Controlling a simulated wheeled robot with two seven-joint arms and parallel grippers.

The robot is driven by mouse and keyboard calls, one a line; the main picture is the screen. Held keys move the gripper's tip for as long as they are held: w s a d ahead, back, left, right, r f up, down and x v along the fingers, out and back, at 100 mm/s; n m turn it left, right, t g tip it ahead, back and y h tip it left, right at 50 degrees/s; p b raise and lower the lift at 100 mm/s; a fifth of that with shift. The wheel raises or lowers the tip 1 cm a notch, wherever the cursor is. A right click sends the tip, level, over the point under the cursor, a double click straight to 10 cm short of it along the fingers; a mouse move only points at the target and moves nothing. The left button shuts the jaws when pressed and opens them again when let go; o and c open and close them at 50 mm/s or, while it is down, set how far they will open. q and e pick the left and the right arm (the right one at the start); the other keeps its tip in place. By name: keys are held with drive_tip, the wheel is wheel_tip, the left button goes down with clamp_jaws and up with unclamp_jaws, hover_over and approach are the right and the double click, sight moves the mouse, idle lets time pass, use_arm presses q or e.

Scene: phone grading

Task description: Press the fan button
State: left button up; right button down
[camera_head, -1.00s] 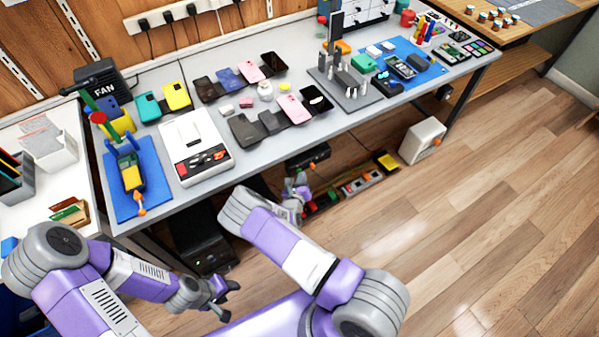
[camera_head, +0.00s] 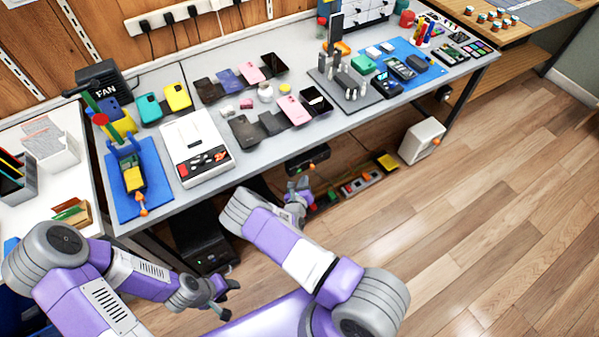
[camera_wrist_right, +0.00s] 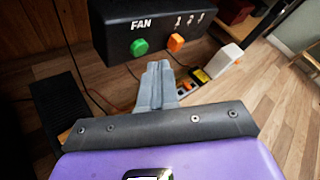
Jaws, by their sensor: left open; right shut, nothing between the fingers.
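A black control box (camera_wrist_right: 160,22) marked FAN and 1 2 3 fills the top of the right wrist view. It carries a green button (camera_wrist_right: 139,46) on the left and an orange switch (camera_wrist_right: 176,42) on the right. In the head view the box (camera_head: 306,158) hangs under the table's front edge. My right gripper (camera_wrist_right: 158,66) is shut and empty. Its tips appear just below the box, between button and switch; I see no contact. It also shows below the box in the head view (camera_head: 301,184). My left gripper (camera_head: 226,299) is open and empty, low in front of the table.
A black fan unit (camera_head: 101,80) marked FAN stands on the table's back left. Phones and tools cover the table (camera_head: 262,140). Below are a black case (camera_head: 203,243), a power strip (camera_head: 360,182) and a white box (camera_head: 422,141). The floor at right is clear.

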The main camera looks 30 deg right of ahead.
drive_tip(key=shift+s, duration=0.1)
drive_tip(key=s+p, duration=0.1)
drive_tip(key=s, duration=0.1)
drive_tip(key=s+p, duration=0.1)
drive_tip(key=s, duration=0.1)
drive_tip(key=s+p, duration=0.1)
drive_tip(key=shift+s+d, duration=0.25)
drive_tip(key=shift+s, duration=0.15)
